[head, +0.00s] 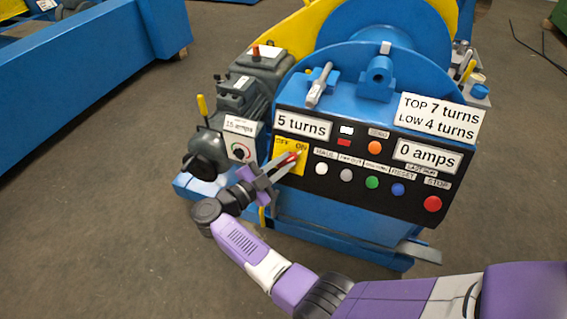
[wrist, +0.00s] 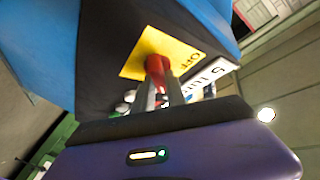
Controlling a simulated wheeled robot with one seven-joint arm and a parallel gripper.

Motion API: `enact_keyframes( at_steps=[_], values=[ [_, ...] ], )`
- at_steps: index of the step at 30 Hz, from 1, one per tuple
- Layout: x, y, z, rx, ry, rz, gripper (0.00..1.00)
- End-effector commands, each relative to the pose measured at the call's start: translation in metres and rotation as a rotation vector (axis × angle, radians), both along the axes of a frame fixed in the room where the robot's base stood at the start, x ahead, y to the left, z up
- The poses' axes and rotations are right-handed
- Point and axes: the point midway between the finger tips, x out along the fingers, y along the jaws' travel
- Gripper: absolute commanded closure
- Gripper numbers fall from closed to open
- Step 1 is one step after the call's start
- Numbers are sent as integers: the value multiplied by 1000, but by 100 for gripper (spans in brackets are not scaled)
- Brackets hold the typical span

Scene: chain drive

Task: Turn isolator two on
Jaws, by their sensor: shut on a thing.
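A red isolator handle (head: 294,156) sits on a yellow plate (head: 299,170) marked OFF and ON, at the left end of the black control panel. In the head view the handle slants up to the right, towards the word ON. My gripper (head: 286,163) is shut on the red handle, reaching in from the lower left. In the wrist view the red handle (wrist: 156,68) stands between the two fingers, in front of the yellow plate (wrist: 135,66) with OFF legible. ON is hidden there. I cannot read any isolator number.
The black panel carries several coloured buttons, a red stop button (head: 432,204), a "5 turns" display (head: 303,126) and a "0 amps" display (head: 427,156). A grey motor unit (head: 208,152) with a yellow lever stands close to the left of my gripper. The floor at left is clear.

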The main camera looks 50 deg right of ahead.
Motion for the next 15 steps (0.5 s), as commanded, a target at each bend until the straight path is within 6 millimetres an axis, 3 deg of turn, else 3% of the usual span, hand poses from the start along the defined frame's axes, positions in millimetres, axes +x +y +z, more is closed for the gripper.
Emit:
enact_keyframes(
  at_steps=[4, 5, 7, 15],
  values=[
    [-1, 0, -1, 1, -1, -2, 100],
    [-1, 0, -1, 1, -1, -2, 78],
    [-1, 0, -1, 1, -1, -2, 64],
    [0, 0, 0, 1, 0, -1, 62]
  ],
)
